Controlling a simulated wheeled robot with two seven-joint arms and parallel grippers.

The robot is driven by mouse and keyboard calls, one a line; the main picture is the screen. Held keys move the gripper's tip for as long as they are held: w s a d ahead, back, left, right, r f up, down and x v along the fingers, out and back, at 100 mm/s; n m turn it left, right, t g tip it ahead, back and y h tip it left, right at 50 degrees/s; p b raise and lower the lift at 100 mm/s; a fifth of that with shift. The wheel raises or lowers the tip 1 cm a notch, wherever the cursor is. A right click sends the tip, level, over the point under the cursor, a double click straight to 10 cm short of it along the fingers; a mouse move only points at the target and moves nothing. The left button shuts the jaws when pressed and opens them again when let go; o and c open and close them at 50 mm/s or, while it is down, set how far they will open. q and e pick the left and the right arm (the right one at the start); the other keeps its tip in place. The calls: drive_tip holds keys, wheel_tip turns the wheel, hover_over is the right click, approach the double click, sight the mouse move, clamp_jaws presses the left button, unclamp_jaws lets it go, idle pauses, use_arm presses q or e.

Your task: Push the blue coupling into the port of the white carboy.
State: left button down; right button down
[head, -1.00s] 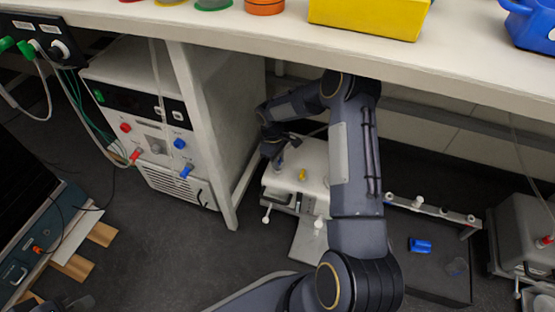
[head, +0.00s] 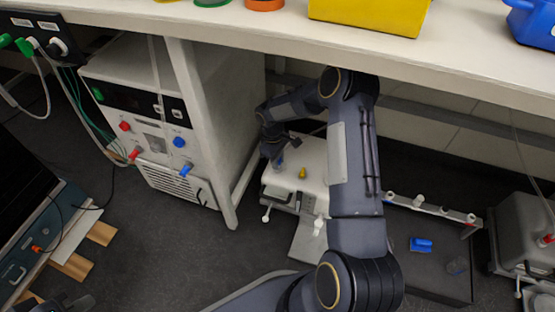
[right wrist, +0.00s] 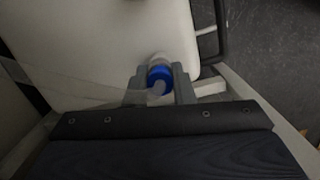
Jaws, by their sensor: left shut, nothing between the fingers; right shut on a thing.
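The white carboy (head: 312,155) stands on the floor under the bench, partly hidden by my right arm. Its white body (right wrist: 100,35) fills the upper part of the right wrist view. My right gripper (right wrist: 160,85) is shut on the blue coupling (right wrist: 159,74), which sits between its two grey fingers. The coupling lines up with the white port (right wrist: 158,58) and appears to touch it; how deep it sits I cannot tell. In the head view my right gripper (head: 276,160) is at the carboy's left end. My left gripper (head: 78,303) barely shows at the bottom left edge, shut and empty.
The bench top (head: 460,60) overhangs the carboy. A white instrument cabinet (head: 150,120) and a bench leg (head: 205,140) stand left of it. A dark tray (head: 430,280) with a blue part (head: 420,245) lies to the right. A grey vessel (head: 525,235) stands far right.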

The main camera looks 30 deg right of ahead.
drive_tip(key=shift+f+b, duration=0.4)
drive_tip(key=shift+f, duration=0.15)
idle(0.4)
drive_tip(key=c, duration=1.1)
unclamp_jaws()
drive_tip(key=shift+c, duration=0.2)
